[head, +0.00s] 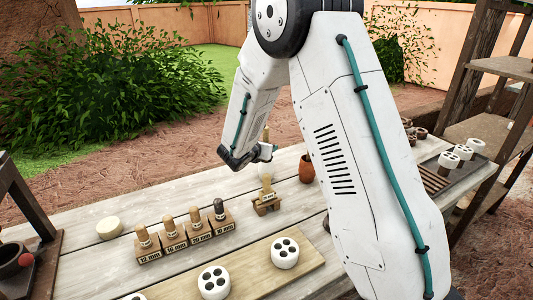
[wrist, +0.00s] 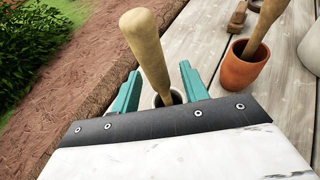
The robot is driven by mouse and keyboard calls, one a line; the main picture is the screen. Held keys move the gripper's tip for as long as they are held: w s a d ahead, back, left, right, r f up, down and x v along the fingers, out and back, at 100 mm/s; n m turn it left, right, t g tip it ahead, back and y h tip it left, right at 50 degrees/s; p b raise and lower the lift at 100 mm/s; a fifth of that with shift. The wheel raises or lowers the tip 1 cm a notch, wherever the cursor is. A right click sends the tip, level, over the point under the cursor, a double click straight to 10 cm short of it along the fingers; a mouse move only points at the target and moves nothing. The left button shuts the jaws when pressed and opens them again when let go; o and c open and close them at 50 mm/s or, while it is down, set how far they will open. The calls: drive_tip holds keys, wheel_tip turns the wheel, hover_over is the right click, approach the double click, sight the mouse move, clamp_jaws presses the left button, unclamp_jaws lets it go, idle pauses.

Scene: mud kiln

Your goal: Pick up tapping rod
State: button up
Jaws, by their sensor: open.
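A light wooden rod with a thick rounded top (wrist: 148,50) stands tilted in a pale cup (wrist: 172,98) in the wrist view. I take it for the tapping rod, though no label shows on it. My gripper (wrist: 160,86) is open, with one teal finger on each side of the rod; contact is not clear. In the head view my gripper (head: 262,153) is low over the back of the table, and the rod's top (head: 266,132) shows just above it. The rod's lower end is hidden in the cup.
A terracotta pot (wrist: 243,66) with another wooden handle stands close on the right. A small wooden stand (head: 266,203) is in front of my gripper. Labelled peg blocks (head: 186,240) stand front left, and white cylinders with holes (head: 285,253) lie on a board.

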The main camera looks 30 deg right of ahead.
drive_tip(key=shift+x, duration=1.2)
drive_tip(key=shift+r, duration=0.1)
clamp_jaws()
